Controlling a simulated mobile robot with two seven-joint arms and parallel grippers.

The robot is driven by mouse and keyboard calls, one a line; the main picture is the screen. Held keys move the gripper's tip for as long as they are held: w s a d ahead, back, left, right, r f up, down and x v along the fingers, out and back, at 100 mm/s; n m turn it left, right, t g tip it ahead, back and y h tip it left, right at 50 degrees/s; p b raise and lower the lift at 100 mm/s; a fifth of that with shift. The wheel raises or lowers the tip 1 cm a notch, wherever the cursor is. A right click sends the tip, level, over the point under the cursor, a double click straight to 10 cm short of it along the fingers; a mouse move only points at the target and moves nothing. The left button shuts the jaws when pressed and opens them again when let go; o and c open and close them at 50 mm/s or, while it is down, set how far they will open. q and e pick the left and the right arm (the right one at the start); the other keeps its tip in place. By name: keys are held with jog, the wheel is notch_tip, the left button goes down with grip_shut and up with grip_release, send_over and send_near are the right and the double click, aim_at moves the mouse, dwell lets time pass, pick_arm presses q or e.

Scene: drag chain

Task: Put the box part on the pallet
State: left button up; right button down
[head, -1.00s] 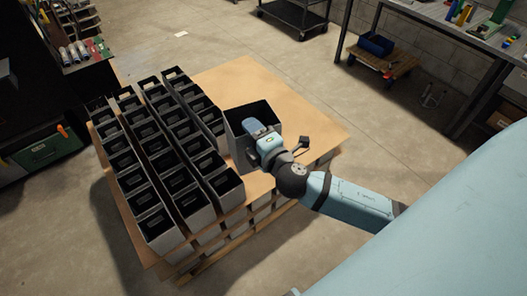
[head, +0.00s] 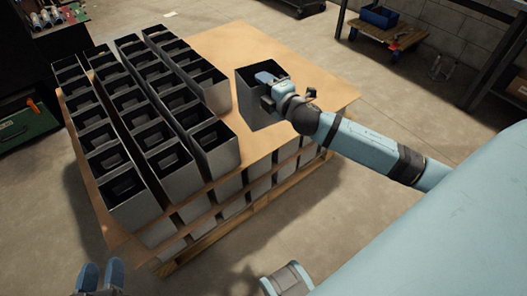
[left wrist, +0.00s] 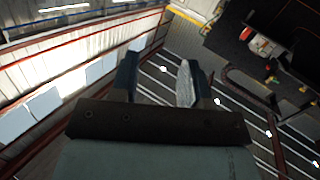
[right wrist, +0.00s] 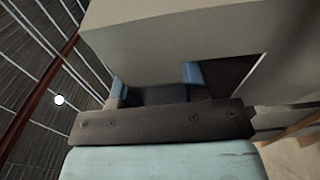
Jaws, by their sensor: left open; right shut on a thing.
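The box part (head: 262,106) is a grey, open-topped box at the right of the rows of boxes, over the pallet's brown top sheet (head: 235,42). My right gripper (head: 266,80) is shut on the box's near right wall. In the right wrist view the box (right wrist: 170,45) fills the upper part, with my right gripper (right wrist: 155,90) against it. I cannot tell whether the box's base touches the sheet. My left gripper (head: 101,277) is open and empty at the bottom left, away from the pallet. In the left wrist view the left gripper (left wrist: 160,75) has nothing between its fingers.
Several rows of grey boxes (head: 150,95) fill the left of the pallet, with more boxes in layers beneath the sheet. The back and right of the sheet are bare. A wooden dolly with a blue bin (head: 380,16) stands at the back right. A dark cabinet is at the left.

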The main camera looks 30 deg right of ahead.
aim_at(265, 126)
jog(key=f+b, duration=0.2)
jog(key=f, duration=0.3)
jog(key=f+b, duration=0.3)
jog(key=f, duration=0.2)
jog(key=f+b, duration=0.3)
jog(key=f, duration=0.3)
jog(key=shift+w+d, duration=0.3)
jog(key=shift+d, duration=0.1)
pick_arm(q)
notch_tip(265, 126, down, 6)
jog(key=d+m+g+h+b, duration=0.1)
jog(key=d+h+b, duration=0.1)
jog(key=b, duration=0.1)
jog(key=shift+d+r, duration=0.25)
jog(key=shift+d, duration=0.1)
pick_arm(e)
notch_tip(265, 126, down, 5)
jog(key=shift+f, duration=0.1)
pick_arm(q)
jog(key=shift+s, duration=0.1)
pick_arm(e)
jog(key=shift+f, duration=0.2)
jog(key=c, duration=0.6)
grip_release()
jog(key=shift+c, duration=0.2)
